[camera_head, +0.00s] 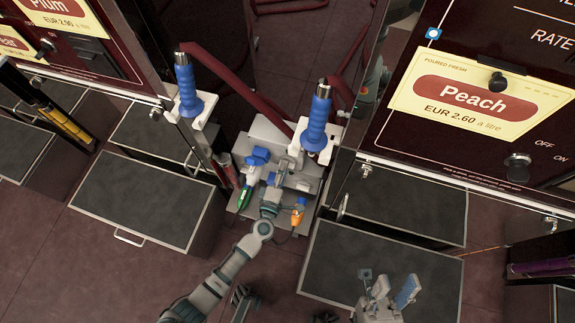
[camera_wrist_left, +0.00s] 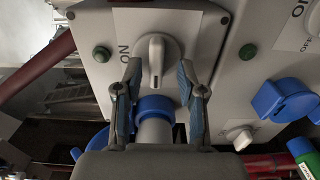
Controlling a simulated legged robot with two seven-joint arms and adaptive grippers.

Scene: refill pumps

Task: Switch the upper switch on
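A white rotary switch (camera_wrist_left: 156,58) sits on a pale plate on the grey switch box (camera_head: 262,130). Its handle stands upright in the left wrist view, with ON lettering to its left. My left gripper (camera_wrist_left: 158,75) is open, its fingers either side of the knob's lower end with gaps visible; contact cannot be told. In the head view, my left gripper (camera_head: 271,192) is over the box and hides much of its front. A second white knob (camera_wrist_left: 240,137) shows at lower right in the wrist view. My right gripper (camera_head: 391,285) is open and empty at the lower right.
A blue-ringed connector (camera_wrist_left: 154,108) lies between my left fingers, and a blue socket cover (camera_wrist_left: 285,100) is to the right. Blue pump nozzles (camera_head: 187,90) and (camera_head: 317,118) flank the box. The Peach dispenser (camera_head: 474,96) and dark bins (camera_head: 146,195) stand around it.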

